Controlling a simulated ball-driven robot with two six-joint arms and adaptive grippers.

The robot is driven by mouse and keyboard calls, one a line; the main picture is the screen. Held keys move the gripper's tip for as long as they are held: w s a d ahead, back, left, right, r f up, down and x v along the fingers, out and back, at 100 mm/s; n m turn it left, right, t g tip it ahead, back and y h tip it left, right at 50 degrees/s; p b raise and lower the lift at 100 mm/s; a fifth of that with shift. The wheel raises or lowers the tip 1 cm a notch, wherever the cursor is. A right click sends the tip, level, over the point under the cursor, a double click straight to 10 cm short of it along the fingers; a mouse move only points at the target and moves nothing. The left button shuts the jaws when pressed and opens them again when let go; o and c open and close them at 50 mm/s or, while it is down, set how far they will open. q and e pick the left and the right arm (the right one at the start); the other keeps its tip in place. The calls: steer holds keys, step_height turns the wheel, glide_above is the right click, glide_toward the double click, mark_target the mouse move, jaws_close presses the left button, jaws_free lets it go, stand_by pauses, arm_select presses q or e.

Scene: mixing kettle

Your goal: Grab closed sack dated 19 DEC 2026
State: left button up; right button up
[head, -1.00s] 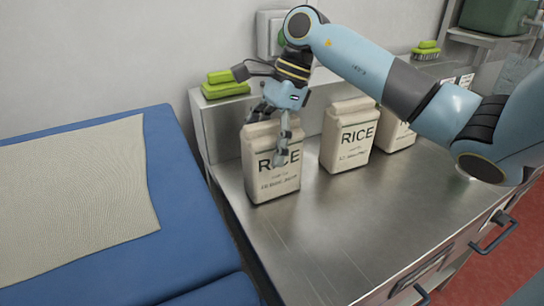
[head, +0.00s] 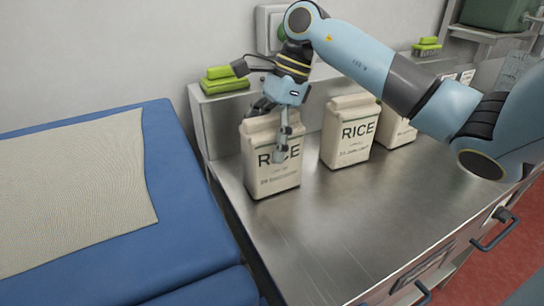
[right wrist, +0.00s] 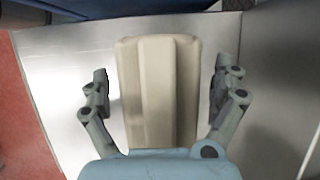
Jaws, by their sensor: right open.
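Three cream sacks printed RICE stand upright on the steel counter (head: 340,220). The left sack (head: 262,180) is directly under my right gripper (head: 272,130). Its top looks folded shut, and the date print is too small to read. The middle sack (head: 347,145) and the right sack (head: 397,128) stand behind it to the right, the right one partly hidden. In the right wrist view my right gripper (right wrist: 162,100) is open, with one finger on each side of the left sack (right wrist: 158,85) and gaps between. My left gripper is not in view.
A blue padded surface (head: 190,235) with a beige mat (head: 70,190) lies left of the counter. Green brushes (head: 222,80) rest on the raised ledge behind the left sack. The counter front is clear.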

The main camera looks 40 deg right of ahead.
steer(key=shift+f, duration=0.1)
stand_by(0.3)
steer(key=c, duration=1.7)
